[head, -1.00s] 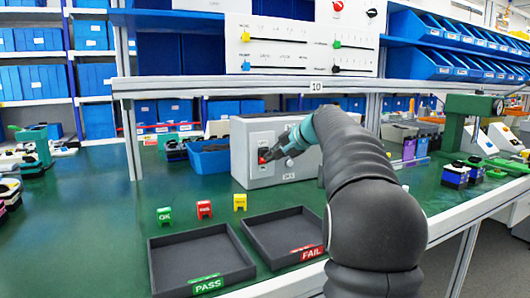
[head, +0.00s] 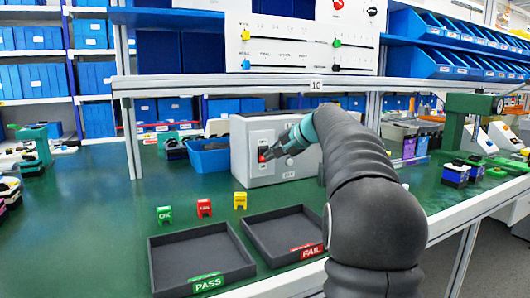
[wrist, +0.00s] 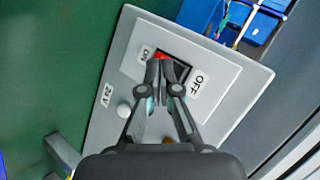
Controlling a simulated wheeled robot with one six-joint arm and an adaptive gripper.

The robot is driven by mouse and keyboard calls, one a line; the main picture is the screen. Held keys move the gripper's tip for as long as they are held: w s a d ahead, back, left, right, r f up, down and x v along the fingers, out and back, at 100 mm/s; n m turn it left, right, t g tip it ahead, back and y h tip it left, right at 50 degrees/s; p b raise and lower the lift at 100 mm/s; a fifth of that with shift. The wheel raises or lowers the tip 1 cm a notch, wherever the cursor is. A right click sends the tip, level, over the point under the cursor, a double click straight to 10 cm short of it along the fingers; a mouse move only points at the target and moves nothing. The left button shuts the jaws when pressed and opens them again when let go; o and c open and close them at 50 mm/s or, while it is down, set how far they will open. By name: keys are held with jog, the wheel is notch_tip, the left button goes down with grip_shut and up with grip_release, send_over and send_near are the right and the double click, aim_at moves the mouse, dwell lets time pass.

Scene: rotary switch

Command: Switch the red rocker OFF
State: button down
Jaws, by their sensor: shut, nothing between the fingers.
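The grey switch box (head: 240,150) stands on the green bench. Its red rocker (head: 262,158) sits in a dark frame on the front face. In the wrist view the red rocker (wrist: 162,55) shows only in part, beside the "ON" label (wrist: 145,56). The "OFF" label (wrist: 196,86) is on the other side of the dark frame. My gripper (wrist: 165,64) is shut and empty, its fingertips over the rocker and hiding much of it. In the head view my gripper (head: 268,155) is right at the rocker. I cannot tell whether it touches or which way the rocker is tilted.
A pale round knob (wrist: 124,110) is on the box face near my fingers. A blue bin (head: 208,158) stands left of the box. The PASS tray (head: 165,262) and FAIL tray (head: 262,258) lie in front. A shelf rail (head: 220,87) runs above the box.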

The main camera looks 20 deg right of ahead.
jog(key=shift+w, duration=0.1)
jog(key=shift+w+p, duration=0.35)
jog(key=shift+p, duration=0.05)
jog(key=shift+w+r, duration=0.1)
jog(key=shift+w, duration=0.2)
dwell(0.7)
jog(key=shift+s, duration=0.1)
jog(key=shift+s, duration=0.65)
jog(key=shift+b, duration=0.3)
jog(key=s+b, duration=0.2)
jog(key=s, duration=0.1)
jog(key=s+f+b, duration=0.1)
jog(key=s, duration=0.1)
jog(key=shift+d, duration=0.1)
